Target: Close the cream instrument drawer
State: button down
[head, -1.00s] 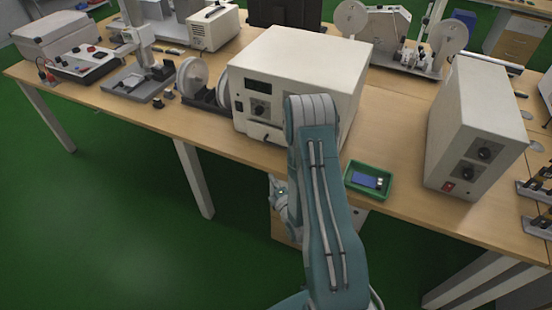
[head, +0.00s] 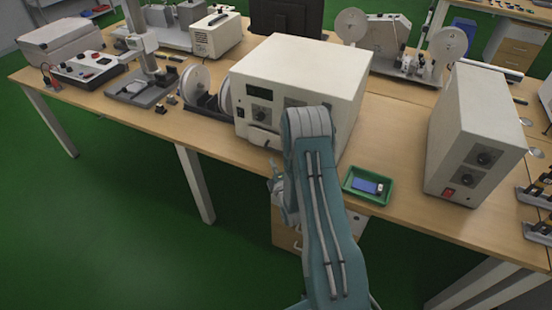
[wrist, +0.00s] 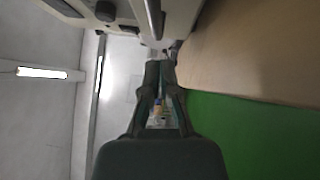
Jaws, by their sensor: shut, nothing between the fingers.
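The cream instrument (head: 305,75) stands on the wooden bench, its front panel with a dark display and knobs facing me. Low on the left of that front, a small cream drawer front (head: 263,138) seems to stick out a little; my arm hides the panel to its right. My gripper (head: 273,172) is in front of the bench edge, below the drawer and partly behind my own arm. In the wrist view my gripper (wrist: 160,68) has its fingers together and empty. Their tips point toward the cream instrument (wrist: 185,15), where a shiny bar-like handle (wrist: 152,14) shows.
A green tray (head: 369,185) with a blue item lies right of my arm near the bench edge. A tall cream box (head: 472,130) stands farther right. A reel device (head: 205,90) is left of the instrument. A drawer cabinet (head: 285,230) stands under the bench.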

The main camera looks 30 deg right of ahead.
jog(key=shift+w+d+r, duration=0.25)
jog(key=shift+w+d, duration=0.5)
jog(key=shift+d, duration=0.3)
